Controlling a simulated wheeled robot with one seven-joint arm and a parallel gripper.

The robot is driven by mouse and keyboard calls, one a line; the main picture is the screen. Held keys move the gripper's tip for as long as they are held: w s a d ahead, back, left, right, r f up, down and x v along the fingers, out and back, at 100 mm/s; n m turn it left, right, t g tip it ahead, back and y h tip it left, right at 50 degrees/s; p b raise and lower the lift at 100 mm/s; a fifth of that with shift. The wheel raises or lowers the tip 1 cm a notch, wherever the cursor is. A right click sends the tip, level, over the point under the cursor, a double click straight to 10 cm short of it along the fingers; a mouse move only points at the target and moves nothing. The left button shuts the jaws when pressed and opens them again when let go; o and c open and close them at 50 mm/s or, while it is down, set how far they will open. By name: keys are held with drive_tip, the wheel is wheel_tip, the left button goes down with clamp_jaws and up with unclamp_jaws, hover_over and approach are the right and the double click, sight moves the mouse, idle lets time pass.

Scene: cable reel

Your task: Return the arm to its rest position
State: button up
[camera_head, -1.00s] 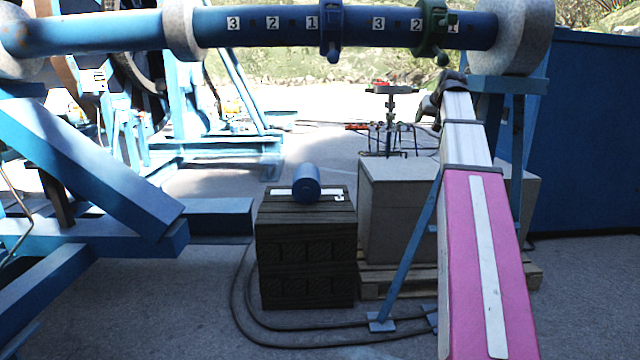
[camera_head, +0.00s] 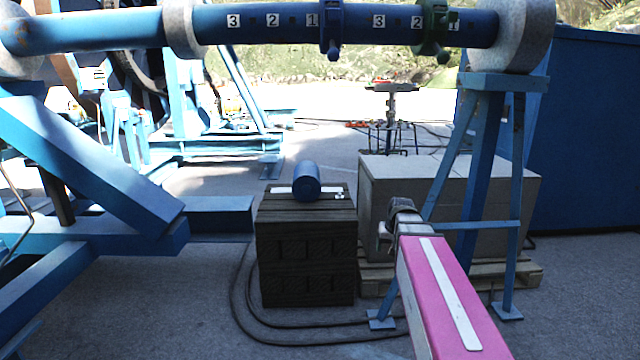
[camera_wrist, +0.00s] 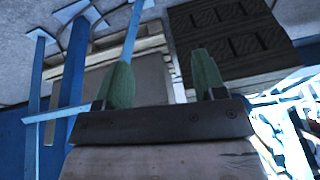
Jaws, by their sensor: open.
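My arm, pink with a white stripe, reaches in from the lower right of the head view. Its wrist is lowered in front of the concrete block, below the blue bar. My gripper (camera_wrist: 162,80) shows in the wrist view as two green fingers standing apart, with nothing between them. In the head view my gripper is mostly hidden at the far end of the arm.
A blue bar (camera_head: 275,21) with number labels and clamps spans the top. A blue stand (camera_head: 515,200) is close by my arm. A dark crate (camera_head: 305,260) carries a blue cylinder (camera_head: 307,181). The concrete block (camera_head: 450,180) sits on a pallet (camera_head: 528,270). Cables lie on the floor.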

drive_tip(key=s+a+f+g, duration=0.1)
drive_tip(key=s+a+f, duration=0.1)
drive_tip(key=s+f, duration=0.5)
drive_tip(key=s+a+f+g, duration=0.2)
drive_tip(key=s+a+f, duration=0.1)
drive_tip(key=s+f, duration=0.5)
drive_tip(key=shift+s+f+h, duration=0.3)
drive_tip(key=shift+s+h, duration=0.1)
drive_tip(key=shift+s, duration=0.05)
